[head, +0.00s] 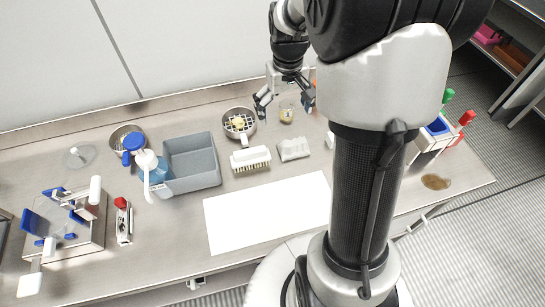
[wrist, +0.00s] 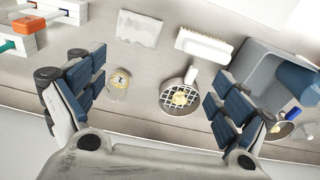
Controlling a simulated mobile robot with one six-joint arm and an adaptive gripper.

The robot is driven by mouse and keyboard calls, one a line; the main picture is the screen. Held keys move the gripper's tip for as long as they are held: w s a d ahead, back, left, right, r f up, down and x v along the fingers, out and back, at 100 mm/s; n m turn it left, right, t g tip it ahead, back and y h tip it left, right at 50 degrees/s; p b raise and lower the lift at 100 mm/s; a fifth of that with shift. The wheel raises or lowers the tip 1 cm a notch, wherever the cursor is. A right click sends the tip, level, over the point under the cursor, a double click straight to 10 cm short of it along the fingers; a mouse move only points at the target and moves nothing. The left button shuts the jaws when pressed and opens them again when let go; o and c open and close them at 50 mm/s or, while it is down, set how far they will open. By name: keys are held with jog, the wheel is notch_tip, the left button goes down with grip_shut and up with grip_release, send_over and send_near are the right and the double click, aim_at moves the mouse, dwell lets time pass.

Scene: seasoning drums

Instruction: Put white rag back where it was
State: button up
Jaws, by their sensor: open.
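The white rag (head: 293,149) is a small folded, off-white cloth lying flat on the steel table, just right of the white brush. It also shows at the top of the wrist view (wrist: 138,28). My gripper (head: 285,101) is open, with nothing between its fingers (wrist: 155,95). It is above the back part of the table, behind the rag and apart from it. A small glass jar with yellowish contents (head: 286,114) is below the gripper.
A blank white sheet (head: 265,213) covers the table's front middle. A brown spill (head: 436,182) lies at the right. My arm hides part of the table.

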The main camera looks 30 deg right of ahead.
jog(key=s+a+r+n+t, duration=0.1)
jog(key=s+a+r+t, duration=0.1)
jog(key=s+a+r, duration=0.7)
jog(key=s+a+r+n+t, duration=0.1)
jog(key=s+a+r, duration=0.1)
jog(key=s+a, duration=0.5)
jog(key=s, duration=0.4)
jog(key=shift+s+a+r+t, duration=0.15)
jog(key=shift+s+a+t, duration=0.05)
jog(key=shift+t, duration=0.1)
